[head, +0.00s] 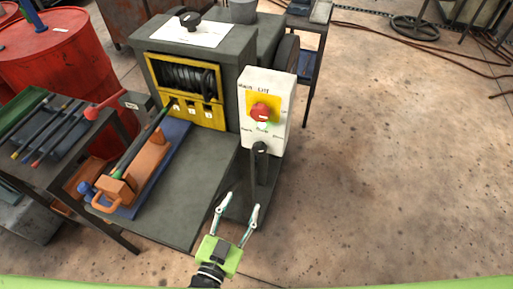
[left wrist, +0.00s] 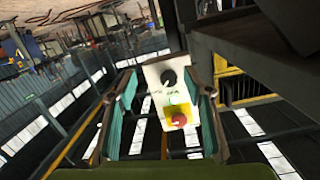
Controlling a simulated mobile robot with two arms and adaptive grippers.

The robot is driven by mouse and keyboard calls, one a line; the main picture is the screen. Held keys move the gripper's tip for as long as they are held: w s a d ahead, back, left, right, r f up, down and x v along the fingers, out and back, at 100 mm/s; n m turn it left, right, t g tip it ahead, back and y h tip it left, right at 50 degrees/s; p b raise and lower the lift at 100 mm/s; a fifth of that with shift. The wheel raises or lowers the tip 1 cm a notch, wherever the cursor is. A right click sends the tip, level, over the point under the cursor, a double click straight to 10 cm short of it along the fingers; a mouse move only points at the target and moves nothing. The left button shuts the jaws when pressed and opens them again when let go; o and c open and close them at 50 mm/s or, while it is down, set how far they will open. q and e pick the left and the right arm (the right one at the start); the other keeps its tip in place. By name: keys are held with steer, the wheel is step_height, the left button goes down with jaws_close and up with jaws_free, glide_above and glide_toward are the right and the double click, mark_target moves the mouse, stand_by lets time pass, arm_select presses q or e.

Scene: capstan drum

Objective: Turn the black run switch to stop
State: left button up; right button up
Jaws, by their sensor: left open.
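The black run switch (head: 260,148) is a round knob low on the front of a white control box (head: 280,110). It also shows in the left wrist view (left wrist: 168,78), between my fingers in the picture and beyond them. A red button (head: 261,112) on a yellow plate sits above it on the same box. My left gripper (head: 243,201) is open and empty, below and in front of the box, apart from the switch. Its two fingers frame the box in the left wrist view (left wrist: 164,105). The exact setting of the switch is too small to read. My right gripper is not in view.
The dark machine with a wound drum (head: 188,77) stands left of the box. An orange tool (head: 140,165) lies on a blue mat on its bed. A tool table (head: 85,150) and red barrel (head: 65,65) are at left.

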mark_target(258, 151)
arm_select(q)
step_height(258, 151, up, 6)
steer(key=w+r+t, duration=0.1)
steer(key=w, duration=0.1)
steer(key=x, duration=0.4)
steer(key=p+x, duration=0.1)
steer(key=x, duration=0.2)
steer(key=p+x, duration=0.1)
steer(key=x, duration=0.3)
steer(key=shift+w+d+f, duration=0.2)
steer(key=shift+d, duration=0.25)
steer(key=shift+w+d, duration=0.2)
steer(key=shift+w, duration=0.25)
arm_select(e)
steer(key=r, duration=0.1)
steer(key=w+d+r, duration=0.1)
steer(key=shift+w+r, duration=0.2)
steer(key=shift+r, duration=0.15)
arm_select(q)
steer(key=c, duration=0.9)
steer(key=shift+c, duration=1.1)
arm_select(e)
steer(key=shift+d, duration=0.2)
